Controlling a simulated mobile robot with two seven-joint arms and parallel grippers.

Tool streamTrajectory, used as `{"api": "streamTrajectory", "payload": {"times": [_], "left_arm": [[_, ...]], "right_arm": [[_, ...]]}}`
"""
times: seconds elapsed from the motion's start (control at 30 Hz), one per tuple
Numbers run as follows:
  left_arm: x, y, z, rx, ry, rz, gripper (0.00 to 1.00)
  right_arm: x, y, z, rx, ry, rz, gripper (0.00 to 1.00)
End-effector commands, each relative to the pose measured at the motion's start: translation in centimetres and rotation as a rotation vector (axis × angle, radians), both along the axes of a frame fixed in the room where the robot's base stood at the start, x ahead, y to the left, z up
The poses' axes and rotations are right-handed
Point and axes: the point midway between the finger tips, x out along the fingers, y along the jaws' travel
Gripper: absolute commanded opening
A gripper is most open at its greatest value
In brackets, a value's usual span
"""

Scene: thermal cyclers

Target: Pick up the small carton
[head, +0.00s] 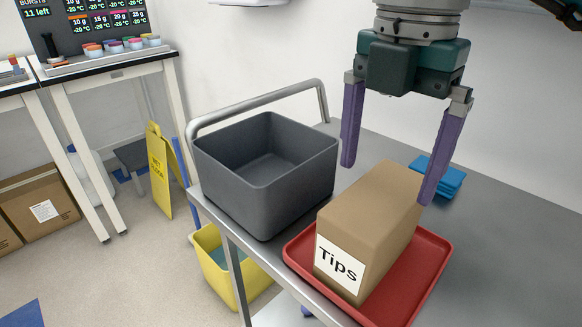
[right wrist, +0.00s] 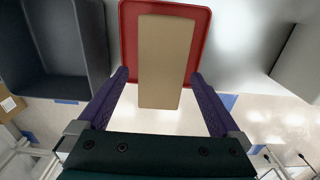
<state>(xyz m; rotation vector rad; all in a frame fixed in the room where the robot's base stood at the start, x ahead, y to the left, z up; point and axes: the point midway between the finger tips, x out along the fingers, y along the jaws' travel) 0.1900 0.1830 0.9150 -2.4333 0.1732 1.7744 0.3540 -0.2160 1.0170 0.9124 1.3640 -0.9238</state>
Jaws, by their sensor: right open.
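The small carton (head: 372,228) is a brown box with a white "Tips" label, standing on a red tray (head: 423,278) on the metal cart. My right gripper (head: 388,180) is open, its two purple fingers pointing down above the carton. In the head view the right finger overlaps the carton's back right edge, and the left finger is left of it. In the right wrist view the carton (right wrist: 165,62) lies between and beyond the open fingers (right wrist: 162,85), with room on both sides. I cannot tell of any contact. My left gripper is not in view.
A grey open bin (head: 265,205) stands on the cart left of the carton. Blue folded items (head: 440,178) lie behind the tray. The cart's metal handle (head: 260,108) rises behind the bin. A yellow bucket (head: 222,275) and a wet-floor sign (head: 160,170) are left of the cart.

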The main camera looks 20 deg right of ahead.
Motion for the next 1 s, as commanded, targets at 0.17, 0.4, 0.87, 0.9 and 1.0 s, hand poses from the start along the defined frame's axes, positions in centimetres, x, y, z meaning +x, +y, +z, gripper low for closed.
{"api": "streamTrajectory", "payload": {"times": [0.17, 0.4, 0.87, 0.9, 1.0], "left_arm": [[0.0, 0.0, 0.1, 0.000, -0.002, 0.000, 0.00], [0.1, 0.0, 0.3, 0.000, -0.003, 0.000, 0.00], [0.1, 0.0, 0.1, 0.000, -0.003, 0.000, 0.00], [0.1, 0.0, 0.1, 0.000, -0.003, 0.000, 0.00], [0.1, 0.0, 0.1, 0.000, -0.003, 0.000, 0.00]], "right_arm": [[-0.1, 0.1, -2.3, 0.004, 0.003, 0.004, 1.00], [-0.5, 0.1, -5.2, 0.006, 0.005, 0.005, 1.00], [-0.4, 0.2, -7.8, 0.007, -0.001, 0.008, 0.99], [-0.4, 0.2, -7.8, 0.007, -0.001, 0.008, 0.94], [-0.4, 0.2, -7.8, 0.007, -0.001, 0.008, 0.83]]}}
